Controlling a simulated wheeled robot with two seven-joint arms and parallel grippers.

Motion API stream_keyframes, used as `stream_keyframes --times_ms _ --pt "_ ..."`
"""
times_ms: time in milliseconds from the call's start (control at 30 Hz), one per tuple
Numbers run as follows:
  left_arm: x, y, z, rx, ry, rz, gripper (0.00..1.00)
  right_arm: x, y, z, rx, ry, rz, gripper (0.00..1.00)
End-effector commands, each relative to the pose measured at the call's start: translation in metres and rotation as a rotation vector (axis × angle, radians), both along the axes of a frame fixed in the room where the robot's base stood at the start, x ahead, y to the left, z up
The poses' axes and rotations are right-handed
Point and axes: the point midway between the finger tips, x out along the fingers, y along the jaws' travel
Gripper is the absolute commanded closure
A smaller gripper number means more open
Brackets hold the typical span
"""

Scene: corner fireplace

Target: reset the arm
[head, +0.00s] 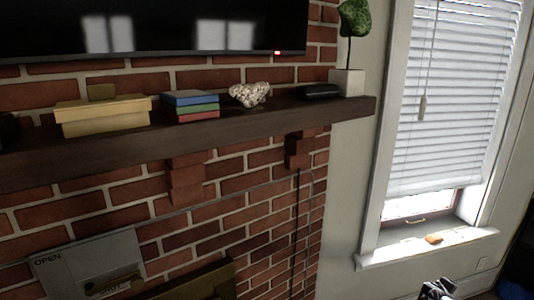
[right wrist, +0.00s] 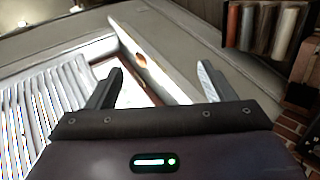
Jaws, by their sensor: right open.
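My right gripper (right wrist: 160,85) is open and empty in the right wrist view, its two fingers spread apart. Beyond it that view shows the window with its blinds (right wrist: 32,115) and the pale sill (right wrist: 160,60), with a small orange-brown object (right wrist: 139,62) on the sill. In the head view a part of my right gripper (head: 436,289) shows at the bottom edge, below the window sill; its fingers are hard to make out there. My left gripper is in neither view.
A dark wooden mantel (head: 240,128) on the brick wall holds a yellow box (head: 103,117), stacked books (head: 190,106), a white coral-like piece (head: 250,94), a black object (head: 318,91) and a potted plant (head: 347,82). A television (head: 160,28) hangs above. The window sill (head: 400,250) juts out at right.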

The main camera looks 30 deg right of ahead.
Motion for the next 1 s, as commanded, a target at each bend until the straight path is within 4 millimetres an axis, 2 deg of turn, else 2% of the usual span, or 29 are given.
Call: stream_keyframes --times_ms 33,200,500,567,767,867,967,1000 --pt "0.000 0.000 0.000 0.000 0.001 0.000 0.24 -0.026 0.001 -0.019 0.009 0.055 0.053 0.24" --pt "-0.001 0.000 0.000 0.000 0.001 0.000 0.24 -0.086 0.006 -0.057 0.041 0.172 0.202 0.24" --pt "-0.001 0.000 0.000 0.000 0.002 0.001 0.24 -0.172 0.016 -0.091 0.095 0.316 0.389 0.24" --pt "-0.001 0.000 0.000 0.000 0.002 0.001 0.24 -0.170 0.037 -0.112 0.131 0.296 0.378 0.24" --pt "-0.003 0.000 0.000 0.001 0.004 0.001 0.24 -0.187 0.094 -0.167 0.234 0.274 0.358 0.24" --pt "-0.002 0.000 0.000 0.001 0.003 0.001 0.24 -0.197 0.134 -0.198 0.297 0.261 0.348 0.24" --pt "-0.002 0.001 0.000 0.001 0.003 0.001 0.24 -0.208 0.184 -0.233 0.376 0.244 0.334 0.24" --pt "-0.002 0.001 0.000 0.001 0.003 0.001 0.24 -0.212 0.209 -0.248 0.412 0.237 0.328 0.24"
